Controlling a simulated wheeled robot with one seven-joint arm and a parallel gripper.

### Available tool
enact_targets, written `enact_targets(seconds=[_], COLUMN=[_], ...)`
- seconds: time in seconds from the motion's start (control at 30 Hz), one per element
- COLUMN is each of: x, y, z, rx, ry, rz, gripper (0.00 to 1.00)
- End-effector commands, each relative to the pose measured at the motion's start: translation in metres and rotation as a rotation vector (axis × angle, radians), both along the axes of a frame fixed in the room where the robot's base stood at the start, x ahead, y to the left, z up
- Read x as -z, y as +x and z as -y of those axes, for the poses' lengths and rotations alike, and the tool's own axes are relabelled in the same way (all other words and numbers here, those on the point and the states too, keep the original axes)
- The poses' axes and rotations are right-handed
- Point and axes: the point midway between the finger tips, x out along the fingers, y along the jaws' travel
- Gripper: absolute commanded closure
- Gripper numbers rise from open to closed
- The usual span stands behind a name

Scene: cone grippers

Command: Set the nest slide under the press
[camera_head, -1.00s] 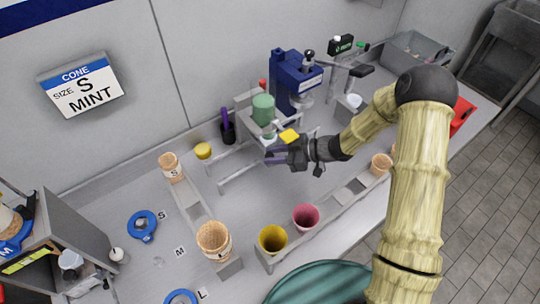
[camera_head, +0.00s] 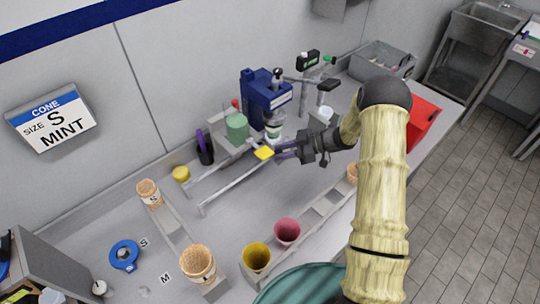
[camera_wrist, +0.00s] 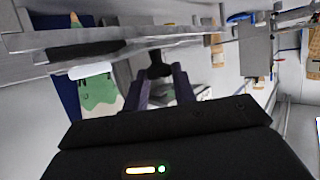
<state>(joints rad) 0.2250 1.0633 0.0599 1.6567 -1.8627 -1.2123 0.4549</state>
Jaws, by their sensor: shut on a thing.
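The blue press (camera_head: 264,98) stands at the back of the counter, with its head over a small pale cup with green in it (camera_head: 273,133). The nest slide is mostly hidden by the cup, a yellow tab (camera_head: 264,153) and my gripper. My gripper (camera_head: 285,151) is at the front of the press, beside the yellow tab, shut on the slide's dark knob (camera_wrist: 159,66). In the wrist view both purple fingers lie along the knob. Whether the cup is exactly centred under the press head cannot be told.
A green cylinder (camera_head: 237,127) stands left of the press, above the long rails (camera_head: 230,184). A yellow cup (camera_head: 256,257) and a pink cup (camera_head: 287,231) stand in front. A red bin (camera_head: 423,118) and grey bin (camera_head: 384,61) are at right.

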Motion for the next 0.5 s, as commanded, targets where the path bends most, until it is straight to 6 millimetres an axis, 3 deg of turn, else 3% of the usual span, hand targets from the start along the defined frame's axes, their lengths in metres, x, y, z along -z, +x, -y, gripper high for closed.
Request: enact_targets(seconds=[0.47, 0.5], x=[-0.0012, -0.0013], y=[0.0059, 0.0060], z=[0.0091, 0.0093], rx=[0.005, 0.005], ry=[-0.002, -0.002], rz=[0.005, 0.005], gripper=[1.00, 0.68])
